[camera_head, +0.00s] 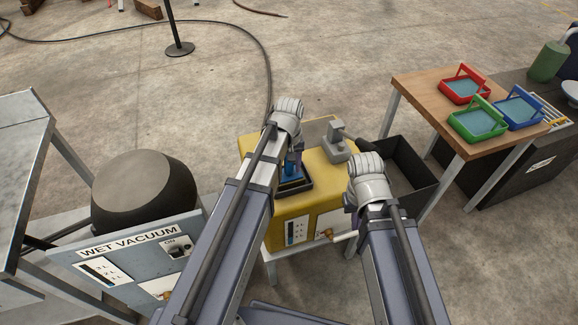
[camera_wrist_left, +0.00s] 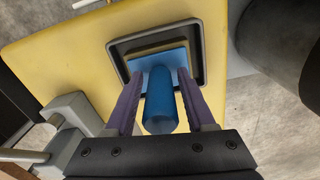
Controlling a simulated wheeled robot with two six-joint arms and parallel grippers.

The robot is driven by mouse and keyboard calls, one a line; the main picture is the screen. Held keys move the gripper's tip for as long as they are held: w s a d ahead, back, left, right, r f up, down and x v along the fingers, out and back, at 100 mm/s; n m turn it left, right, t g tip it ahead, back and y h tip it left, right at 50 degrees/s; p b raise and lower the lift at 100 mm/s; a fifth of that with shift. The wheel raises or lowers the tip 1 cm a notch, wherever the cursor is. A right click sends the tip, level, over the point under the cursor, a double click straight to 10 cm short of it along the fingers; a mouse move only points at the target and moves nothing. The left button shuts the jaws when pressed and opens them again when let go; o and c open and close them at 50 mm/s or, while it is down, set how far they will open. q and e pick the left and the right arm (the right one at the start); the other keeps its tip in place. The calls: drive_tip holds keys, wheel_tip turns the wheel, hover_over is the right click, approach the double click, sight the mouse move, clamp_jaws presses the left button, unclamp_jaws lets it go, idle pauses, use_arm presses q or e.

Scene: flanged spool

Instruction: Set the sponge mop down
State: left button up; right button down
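The sponge mop (camera_wrist_left: 160,105) has a blue upright cylinder handle on a blue plate, with a tan edge of sponge showing beneath. It sits inside a dark shallow tray (camera_wrist_left: 196,26) on a yellow-topped stand (camera_wrist_left: 60,50). In the head view the mop (camera_head: 291,171) is partly hidden by my left arm. My left gripper (camera_wrist_left: 160,88) points down, with a purple finger on each side of the handle and a narrow gap showing beside it. It looks open around the handle. My right gripper (camera_head: 352,197) is mostly hidden under its wrist, right of the stand.
A grey fixture (camera_head: 338,147) with a dark handle stands on the yellow top. A black open bin (camera_head: 408,172) is right of it. A wooden table (camera_head: 425,84) holds red, green and blue trays. A wet vacuum (camera_head: 135,240) with a black drum stands left.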

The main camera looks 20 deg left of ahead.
use_arm(q)
drive_tip(key=shift+o, duration=0.8)
drive_tip(key=shift+r, duration=0.1)
wheel_tip(320, 180, up, 12)
drive_tip(key=p, duration=1.2)
drive_tip(key=shift+r, duration=0.1)
drive_tip(key=s+d+m+y, duration=0.1)
drive_tip(key=s+d+m, duration=0.7)
drive_tip(key=s, duration=0.6)
drive_tip(key=shift+d+m, duration=0.4)
drive_tip(key=shift+d, duration=0.8)
drive_tip(key=shift+s, duration=0.1)
